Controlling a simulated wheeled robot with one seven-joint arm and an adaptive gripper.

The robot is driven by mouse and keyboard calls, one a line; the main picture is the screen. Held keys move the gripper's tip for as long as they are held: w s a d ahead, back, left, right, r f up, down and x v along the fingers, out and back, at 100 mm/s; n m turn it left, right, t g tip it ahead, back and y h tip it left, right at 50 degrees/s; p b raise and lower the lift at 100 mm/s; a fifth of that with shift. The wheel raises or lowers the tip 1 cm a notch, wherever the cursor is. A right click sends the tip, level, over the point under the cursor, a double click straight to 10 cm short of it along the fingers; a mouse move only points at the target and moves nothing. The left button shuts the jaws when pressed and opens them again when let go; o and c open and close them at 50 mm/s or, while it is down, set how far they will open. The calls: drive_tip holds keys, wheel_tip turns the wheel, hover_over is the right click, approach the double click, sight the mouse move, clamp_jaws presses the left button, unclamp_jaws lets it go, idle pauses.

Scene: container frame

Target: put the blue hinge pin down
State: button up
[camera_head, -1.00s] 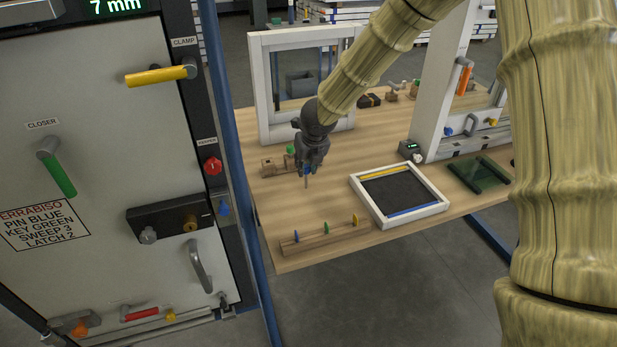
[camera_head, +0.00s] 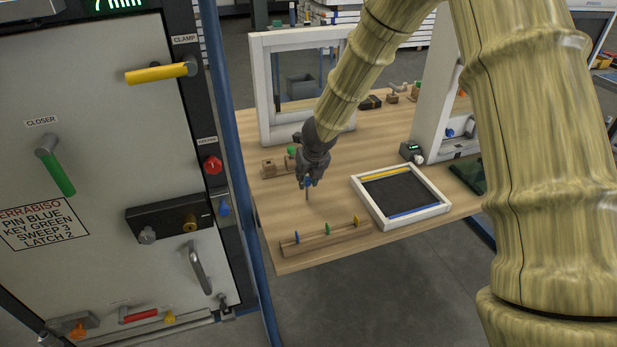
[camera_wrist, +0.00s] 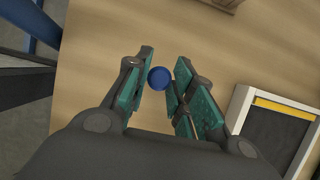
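My gripper (camera_head: 311,181) is over the left part of the wooden table, pointing down. It is shut on the blue hinge pin (camera_head: 307,193), whose thin shank hangs below the fingers. In the wrist view the pin's round blue head (camera_wrist: 159,78) sits between the two green-padded fingers (camera_wrist: 158,88). I cannot tell whether the pin's tip touches the table. The bare wooden tabletop (camera_head: 335,215) lies beneath it.
A wooden rack (camera_head: 325,241) with upright blue, green and yellow pieces stands at the table's front edge. A white frame (camera_head: 428,212) with a dark panel lies to the right. Small wooden blocks (camera_head: 272,168) sit behind, left. A door panel (camera_head: 95,150) is at far left.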

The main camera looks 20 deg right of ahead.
drive_tip(key=o, duration=0.3)
drive_tip(key=shift+r, duration=0.2)
drive_tip(key=v, duration=1.2)
drive_tip(key=shift+p, duration=0.35)
drive_tip(key=shift+f, duration=0.1)
